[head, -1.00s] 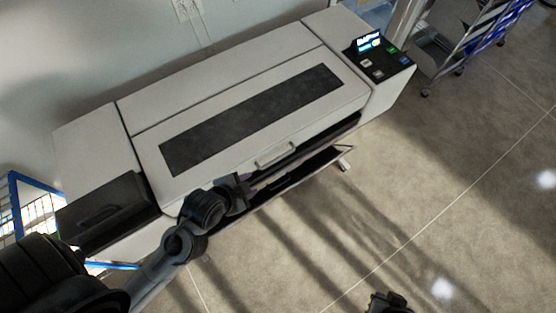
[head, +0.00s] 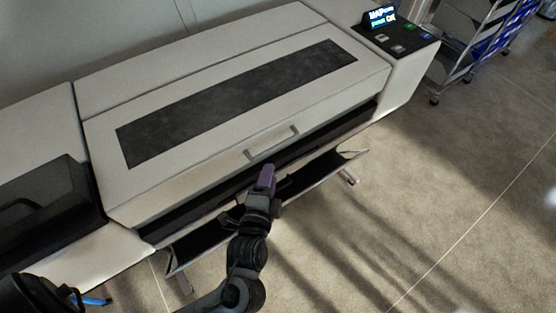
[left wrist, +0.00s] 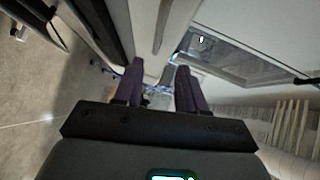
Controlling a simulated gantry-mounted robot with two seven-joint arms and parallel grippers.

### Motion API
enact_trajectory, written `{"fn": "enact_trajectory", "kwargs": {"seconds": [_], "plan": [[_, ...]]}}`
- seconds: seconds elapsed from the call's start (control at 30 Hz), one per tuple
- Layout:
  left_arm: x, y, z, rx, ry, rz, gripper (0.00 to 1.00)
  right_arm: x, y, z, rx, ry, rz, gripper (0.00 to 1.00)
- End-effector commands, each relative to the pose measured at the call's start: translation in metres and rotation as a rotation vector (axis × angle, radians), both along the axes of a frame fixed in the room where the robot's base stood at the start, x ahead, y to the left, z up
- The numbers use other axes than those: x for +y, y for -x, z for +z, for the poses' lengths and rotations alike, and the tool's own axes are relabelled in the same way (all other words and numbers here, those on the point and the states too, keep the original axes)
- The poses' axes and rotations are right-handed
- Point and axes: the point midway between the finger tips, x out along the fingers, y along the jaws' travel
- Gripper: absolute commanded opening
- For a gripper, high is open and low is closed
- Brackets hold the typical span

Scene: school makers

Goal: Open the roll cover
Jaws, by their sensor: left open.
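The roll cover (head: 190,180) is the white lid of a large printer, with a long dark window (head: 240,100) across it. It lies closed, and its light grey bar handle (head: 272,143) sits near the front edge. My left gripper (head: 267,176) is just below and in front of that edge, under the handle, and does not hold it. In the left wrist view its two purple fingers (left wrist: 158,80) stand apart with nothing gripped between them. My right gripper is out of view.
A control panel with a lit screen (head: 381,17) is at the printer's right end. A dark box-like part (head: 45,210) is at its left end. A dark catch tray (head: 310,175) hangs below the front. A wire cart (head: 470,45) stands back right. Floor (head: 440,190) at right is clear.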

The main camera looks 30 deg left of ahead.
Motion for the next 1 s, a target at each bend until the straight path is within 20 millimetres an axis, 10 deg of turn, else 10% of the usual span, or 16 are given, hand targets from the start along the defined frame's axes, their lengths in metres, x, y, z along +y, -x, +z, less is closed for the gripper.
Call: {"fn": "enact_trajectory", "kwargs": {"seconds": [1.0], "plan": [[0.036, -0.102, -0.022, -0.014, 0.000, 0.000, 0.40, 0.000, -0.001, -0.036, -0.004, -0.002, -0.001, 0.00]]}}
